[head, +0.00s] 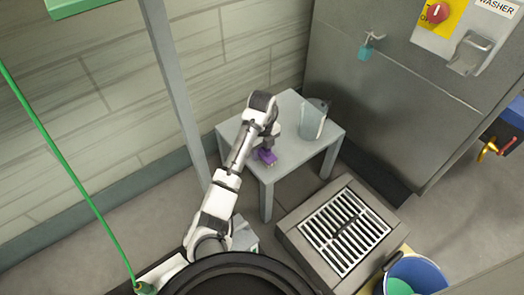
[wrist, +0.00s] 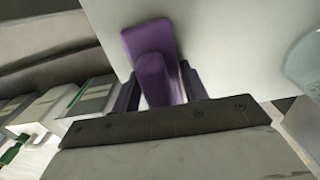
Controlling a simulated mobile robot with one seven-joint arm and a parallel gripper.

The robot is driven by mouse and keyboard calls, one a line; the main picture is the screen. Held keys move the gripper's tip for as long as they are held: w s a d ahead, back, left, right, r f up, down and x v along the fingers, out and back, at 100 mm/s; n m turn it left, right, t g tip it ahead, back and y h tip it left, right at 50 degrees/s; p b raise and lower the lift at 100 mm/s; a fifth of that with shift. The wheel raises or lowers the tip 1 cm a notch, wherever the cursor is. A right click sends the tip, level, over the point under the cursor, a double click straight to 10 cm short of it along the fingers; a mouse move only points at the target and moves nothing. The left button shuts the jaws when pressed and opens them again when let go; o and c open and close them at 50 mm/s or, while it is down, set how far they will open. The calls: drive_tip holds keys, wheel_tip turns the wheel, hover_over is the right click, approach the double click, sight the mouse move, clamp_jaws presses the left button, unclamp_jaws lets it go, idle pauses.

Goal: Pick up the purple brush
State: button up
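The purple brush (head: 267,157) is at the near edge of the small grey table (head: 290,110) in the head view. In the wrist view the brush (wrist: 155,70) has a wide flat part farther off and a handle that points toward my gripper. My gripper (wrist: 160,90) has its two dark fingers on either side of the handle. Whether the fingers press on the handle cannot be made out. In the head view my gripper (head: 267,143) is right above the brush, and the arm hides part of both.
A clear jug (head: 313,120) stands on the table to the right of my gripper; its edge shows in the wrist view (wrist: 305,60). A floor grate (head: 345,230) and a blue bucket (head: 415,275) are in front. A metal washer (head: 400,100) stands behind the table.

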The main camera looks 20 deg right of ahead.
drive_tip(key=c, duration=0.6)
drive_tip(key=shift+r, duration=0.15)
